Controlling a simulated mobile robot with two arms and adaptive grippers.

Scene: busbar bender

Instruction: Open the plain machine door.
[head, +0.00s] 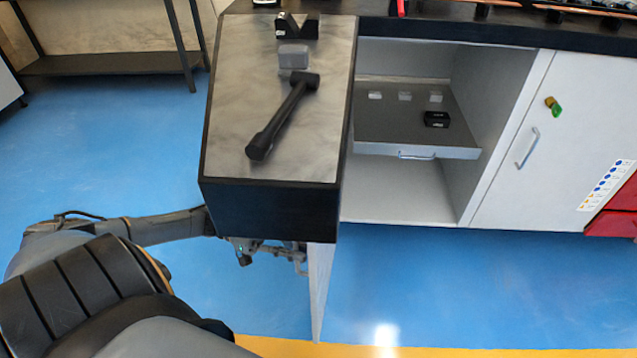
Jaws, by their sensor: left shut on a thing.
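The plain machine door (319,285) is swung out toward me and shows nearly edge-on as a thin light strip below the dark-edged worktop arm. My left arm comes in from the left, and my left gripper (297,260) is at the left, outer face of this door. It is shut on the door's handle, though the handle itself is mostly hidden by the fingers and the worktop arm above. The cabinet opening behind the door is exposed. My right gripper is out of the picture.
Inside the cabinet, a pull-out shelf (380,143) holds small pale blocks and a black box (436,119). The second door (560,150), with stickers, is closed. A black-handled tool (283,115) lies on the metal worktop (232,110). The blue floor right of the open door is clear.

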